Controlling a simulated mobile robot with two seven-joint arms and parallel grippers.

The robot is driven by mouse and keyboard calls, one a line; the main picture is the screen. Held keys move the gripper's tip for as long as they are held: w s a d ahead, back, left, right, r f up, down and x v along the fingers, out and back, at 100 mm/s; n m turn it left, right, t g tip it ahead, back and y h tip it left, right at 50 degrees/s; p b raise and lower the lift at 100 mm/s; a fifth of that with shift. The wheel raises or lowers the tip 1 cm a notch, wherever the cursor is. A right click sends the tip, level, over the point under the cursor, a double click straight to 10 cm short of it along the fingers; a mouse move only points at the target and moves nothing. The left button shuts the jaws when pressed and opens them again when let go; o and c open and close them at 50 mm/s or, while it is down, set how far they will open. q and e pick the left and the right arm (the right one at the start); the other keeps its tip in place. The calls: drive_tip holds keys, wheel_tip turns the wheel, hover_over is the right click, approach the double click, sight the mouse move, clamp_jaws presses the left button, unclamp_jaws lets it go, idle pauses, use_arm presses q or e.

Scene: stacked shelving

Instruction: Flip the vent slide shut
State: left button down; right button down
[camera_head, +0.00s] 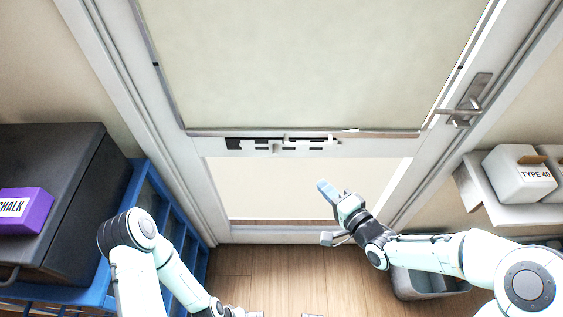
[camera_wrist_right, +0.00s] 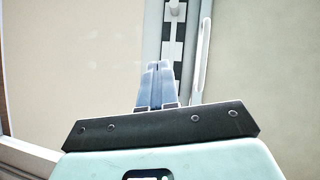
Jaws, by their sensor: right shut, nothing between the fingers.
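The vent slide (camera_head: 283,144) is a narrow strip with black and white segments on the door's cross rail. Some black openings show between the white parts. My right gripper (camera_head: 325,187) is shut and empty, in front of the lower door panel, below and right of the strip. In the right wrist view the closed blue fingers (camera_wrist_right: 158,66) point toward the strip (camera_wrist_right: 172,48), with no clear contact. My left gripper (camera_head: 250,314) is mostly cut off at the bottom edge, so its jaws cannot be read.
The door (camera_head: 310,65) has a lever handle (camera_head: 465,104) at right. A blue rack (camera_head: 140,185) with a dark box (camera_head: 65,165) and purple chalk box (camera_head: 40,210) stands left. A shelf (camera_head: 490,205) with white bins (camera_head: 515,178) is right. A grey bin (camera_head: 415,285) sits below my right arm.

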drive_tip(key=shift+w+a+r+y, duration=0.1)
drive_tip(key=shift+a+r+y, duration=0.1)
drive_tip(key=shift+r, duration=0.4)
drive_tip(key=shift+a+r+y, duration=0.15)
drive_tip(key=shift+r+y, duration=0.05)
drive_tip(key=shift+r, duration=0.35)
approach(275, 150)
drive_tip(key=w+d+f, duration=0.1)
drive_tip(key=w+d, duration=0.1)
drive_tip(key=w, duration=0.2)
drive_tip(key=shift+w+a+f, duration=0.15)
drive_tip(key=shift+a+f, duration=0.05)
drive_tip(key=shift+a, duration=0.85)
drive_tip(key=shift+w+a+f, duration=0.15)
drive_tip(key=shift+a, duration=0.9)
drive_tip(key=shift+a+b, duration=0.1)
drive_tip(key=shift+b, duration=0.25)
